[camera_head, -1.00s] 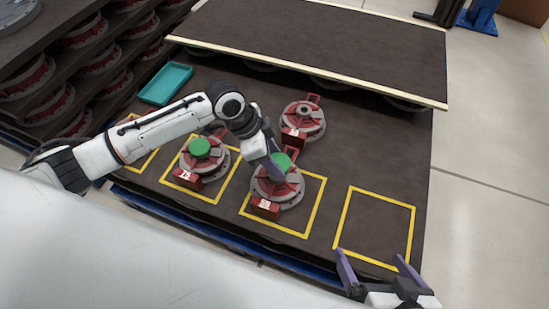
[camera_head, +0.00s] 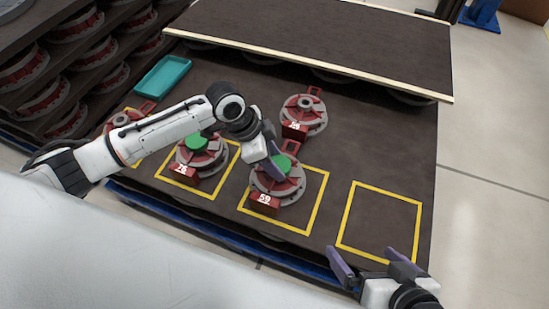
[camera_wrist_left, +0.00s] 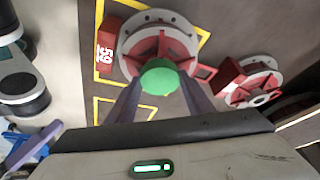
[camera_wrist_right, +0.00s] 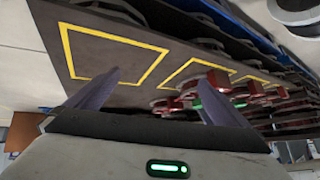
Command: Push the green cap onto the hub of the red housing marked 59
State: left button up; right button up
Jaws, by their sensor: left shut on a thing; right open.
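The red housing marked 59 (camera_head: 292,191) sits on its grey ring inside a yellow square on the dark table. It also shows in the left wrist view (camera_wrist_left: 130,62). My left gripper (camera_head: 274,160) is shut on the green cap (camera_head: 282,164) over the middle of this housing. In the left wrist view the cap (camera_wrist_left: 159,77) is between the fingertips and hides the hub. I cannot tell whether cap and hub touch. My right gripper (camera_head: 362,252) is open and empty near the table's front right edge.
Left of it, another housing (camera_head: 213,160) carries a green cap (camera_head: 197,142). An uncapped housing (camera_head: 304,113) stands behind, and another (camera_head: 122,120) is partly behind my left arm. A teal tray (camera_head: 164,79) lies at back left. The right yellow square (camera_head: 380,222) is empty.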

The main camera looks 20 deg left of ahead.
pick_arm(q)
jog(key=o, duration=1.1)
jog(key=shift+a+r, duration=0.15)
jog(key=shift+r, duration=0.2)
jog(key=p+v, duration=0.4)
jog(key=v, duration=0.5)
jog(key=shift+r, duration=0.3)
pick_arm(e)
jog(key=shift+s+d+r+m+t+h, duration=0.2)
jog(key=shift+d+r+m+t, duration=0.2)
jog(key=shift+d+r, duration=0.25)
jog(key=shift+s+d+r+m+t+h, duration=0.1)
jog(key=shift+s+d+r+m+t, duration=0.1)
jog(key=shift+d+r+m+t, duration=0.3)
pick_arm(q)
jog(key=shift+s+f, duration=0.1)
pick_arm(e)
jog(key=shift+r, duration=0.1)
